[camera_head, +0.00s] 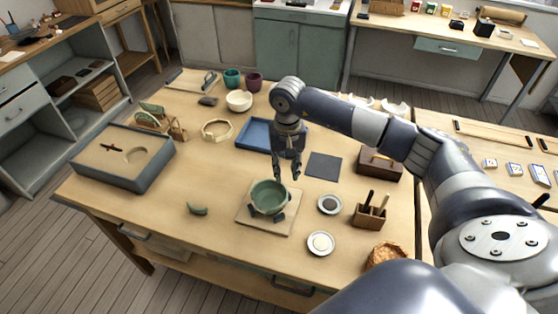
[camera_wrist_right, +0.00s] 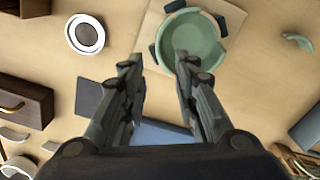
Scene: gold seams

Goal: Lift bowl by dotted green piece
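The green bowl (camera_head: 269,197) sits upright on a light square board (camera_head: 290,217), between dark supports. In the right wrist view the bowl (camera_wrist_right: 192,45) shows from above, beyond the fingertips and a little right. A small curved green piece (camera_head: 197,209) lies on the table left of the board; it also shows in the right wrist view (camera_wrist_right: 298,41). I cannot make out dots on it. My right gripper (camera_head: 287,174) is open and empty, above and just behind the bowl; its fingers (camera_wrist_right: 158,62) are spread apart. My left gripper is not in view.
Two small round dishes (camera_head: 329,204) (camera_head: 321,243) and a wooden tool holder (camera_head: 369,214) stand right of the board. A dark flat square (camera_head: 324,165) and blue tray (camera_head: 256,135) lie behind. A sand-filled box (camera_head: 150,178) is left. The table's front left is clear.

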